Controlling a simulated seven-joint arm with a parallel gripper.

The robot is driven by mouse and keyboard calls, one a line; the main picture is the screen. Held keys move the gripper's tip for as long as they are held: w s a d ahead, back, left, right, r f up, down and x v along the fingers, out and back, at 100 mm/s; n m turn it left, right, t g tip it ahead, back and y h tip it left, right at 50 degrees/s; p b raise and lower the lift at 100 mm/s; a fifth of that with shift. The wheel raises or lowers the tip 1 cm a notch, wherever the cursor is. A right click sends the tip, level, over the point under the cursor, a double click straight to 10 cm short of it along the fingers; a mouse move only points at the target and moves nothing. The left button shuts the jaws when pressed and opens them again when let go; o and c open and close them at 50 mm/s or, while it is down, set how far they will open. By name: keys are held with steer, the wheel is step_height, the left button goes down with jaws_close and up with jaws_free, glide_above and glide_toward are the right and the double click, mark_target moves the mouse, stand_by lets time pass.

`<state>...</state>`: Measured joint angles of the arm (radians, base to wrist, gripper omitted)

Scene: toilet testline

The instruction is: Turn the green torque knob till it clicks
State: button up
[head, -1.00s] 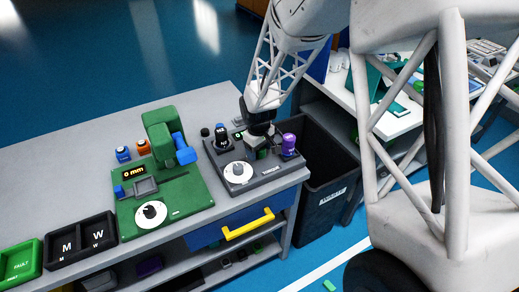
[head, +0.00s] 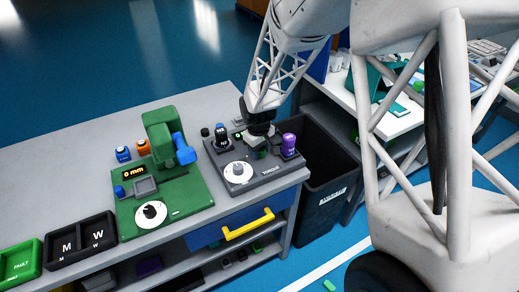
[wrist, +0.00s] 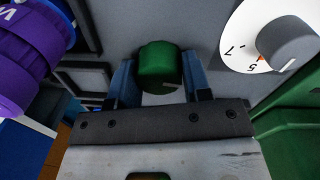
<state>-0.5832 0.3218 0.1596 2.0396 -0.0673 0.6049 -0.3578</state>
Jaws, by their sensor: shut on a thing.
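The green torque knob (wrist: 159,66) is a short dark-green cylinder on the grey test panel (head: 266,187). In the wrist view it sits between the two blue-grey fingers of my gripper (wrist: 158,78), which are shut on its sides. In the head view my gripper (head: 261,141) comes down on the panel's right half. Only a little of the knob (head: 262,154) shows below it there. A white dial (wrist: 262,38) with a grey centre knob lies to the right in the wrist view. Its orange mark is near the 5.
A green fixture (head: 165,205) with a 0 mm display is left of the panel. A black bin (head: 330,190) stands beyond the bench's right edge.

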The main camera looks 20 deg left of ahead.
steer(key=m, duration=0.6)
steer(key=shift+m, duration=0.4)
steer(key=m, duration=0.6)
steer(key=shift+w, duration=0.1)
steer(key=shift+m, duration=0.3)
steer(key=o, duration=0.9)
steer(key=shift+r, duration=0.15)
steer(key=shift+a+r, duration=0.1)
steer(key=shift+r, duration=3.65)
